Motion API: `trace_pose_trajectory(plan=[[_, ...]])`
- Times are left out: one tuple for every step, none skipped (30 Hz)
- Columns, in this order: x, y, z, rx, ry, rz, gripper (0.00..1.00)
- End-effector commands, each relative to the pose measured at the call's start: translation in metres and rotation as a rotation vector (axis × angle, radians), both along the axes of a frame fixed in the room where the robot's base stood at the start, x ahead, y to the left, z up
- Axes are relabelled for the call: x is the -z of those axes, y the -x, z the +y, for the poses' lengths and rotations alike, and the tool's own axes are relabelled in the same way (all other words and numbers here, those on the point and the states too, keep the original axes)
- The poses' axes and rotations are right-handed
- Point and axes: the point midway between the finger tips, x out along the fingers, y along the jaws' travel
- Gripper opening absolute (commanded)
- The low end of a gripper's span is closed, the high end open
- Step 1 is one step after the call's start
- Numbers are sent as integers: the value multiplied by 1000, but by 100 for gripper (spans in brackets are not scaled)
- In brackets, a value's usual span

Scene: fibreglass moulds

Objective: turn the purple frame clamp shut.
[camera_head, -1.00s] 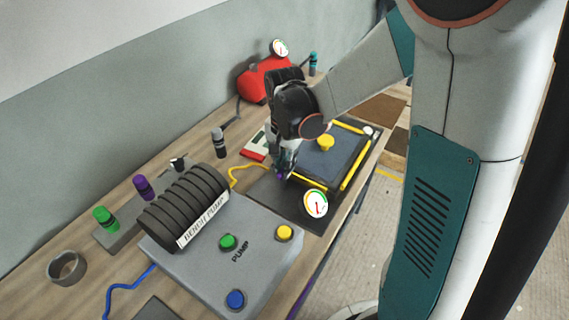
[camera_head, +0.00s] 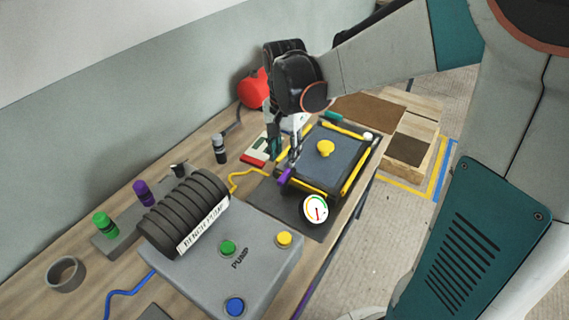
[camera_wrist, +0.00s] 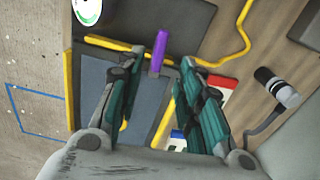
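The purple frame clamp (camera_head: 285,176) is a short purple bar at the near left corner of the mould's yellow-edged frame (camera_head: 309,187). In the wrist view the purple bar (camera_wrist: 158,52) stands roughly upright in the picture by the fingertips, across the line of the yellow edge bar. My gripper (camera_head: 284,158) is just above the clamp in the head view, its fingers pointing down. In the wrist view my gripper (camera_wrist: 174,56) shows a gap between its fingertips, with the purple bar beside the left tip. I cannot tell whether the finger touches it.
The dark mould with a yellow knob (camera_head: 325,148) lies right of the clamp. A round gauge (camera_head: 316,208) stands close in front. The grey pump box (camera_head: 262,252) is nearer.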

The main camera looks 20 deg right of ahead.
Motion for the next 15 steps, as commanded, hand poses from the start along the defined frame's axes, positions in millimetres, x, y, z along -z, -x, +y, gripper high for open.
trace_pose_trajectory(plan=[[-10,0,0,0,0,0,33],[-15,0,0,0,0,0,33],[-22,1,0,0,0,0,33],[-26,0,0,0,0,0,33],[-30,0,0,0,0,0,33],[-35,0,0,0,0,0,33],[-38,0,0,0,0,0,33],[-40,0,0,0,0,0,33],[-44,0,0,0,0,0,33],[-45,0,0,0,0,0,33],[-46,0,0,0,0,0,33],[-48,0,0,0,0,0,33],[-48,0,0,0,0,0,33],[-49,0,0,0,0,0,33],[-49,0,0,0,0,0,33]])
